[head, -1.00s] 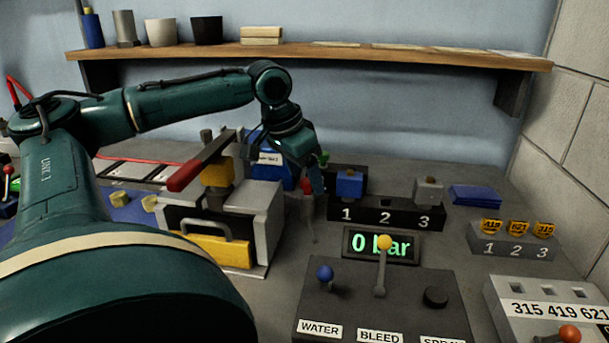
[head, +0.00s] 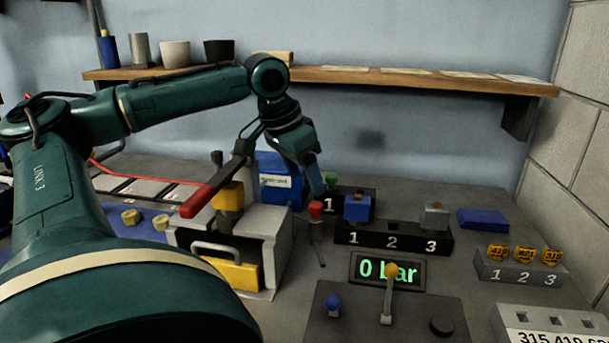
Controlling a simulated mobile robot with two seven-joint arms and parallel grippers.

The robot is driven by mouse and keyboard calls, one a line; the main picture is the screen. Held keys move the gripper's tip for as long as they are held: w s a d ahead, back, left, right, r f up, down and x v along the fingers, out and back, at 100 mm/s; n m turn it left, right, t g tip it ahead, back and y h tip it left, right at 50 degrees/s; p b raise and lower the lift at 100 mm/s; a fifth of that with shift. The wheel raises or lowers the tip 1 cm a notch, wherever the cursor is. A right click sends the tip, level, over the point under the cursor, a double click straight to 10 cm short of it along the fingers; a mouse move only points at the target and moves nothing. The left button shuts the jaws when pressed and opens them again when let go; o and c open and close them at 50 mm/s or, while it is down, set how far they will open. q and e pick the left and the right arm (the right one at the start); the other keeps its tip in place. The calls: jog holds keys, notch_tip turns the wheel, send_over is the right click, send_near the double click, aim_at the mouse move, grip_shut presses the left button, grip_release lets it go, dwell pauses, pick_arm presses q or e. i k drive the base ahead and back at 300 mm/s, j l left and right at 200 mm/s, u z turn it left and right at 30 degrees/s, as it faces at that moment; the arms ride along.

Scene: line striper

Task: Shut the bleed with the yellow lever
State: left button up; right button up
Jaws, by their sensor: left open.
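The yellow-knobbed lever (head: 387,295) stands upright on a dark control panel (head: 345,328) at the bottom of the head view, its ball in front of the display reading "0 bar" (head: 387,271). A blue-knobbed lever (head: 333,304) is to its left and a black round knob (head: 442,325) to its right. My left gripper (head: 315,188) is open, above and to the left of the yellow lever, well apart from it. Its fingers point down near a red-topped stick (head: 316,230), and I see nothing held. My right gripper is out of view.
A black block numbered 1 2 3 (head: 393,240) stands behind the display. A machine with a red-handled lever (head: 213,189) is on the left. A grey rack with yellow tags (head: 520,270) is on the right. A wooden shelf (head: 420,83) runs above.

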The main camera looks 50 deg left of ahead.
aim_at(391, 269)
jog(key=k+l, duration=0.55)
jog(key=l, duration=0.15)
jog(key=k+l, duration=0.6)
jog(key=l, duration=0.15)
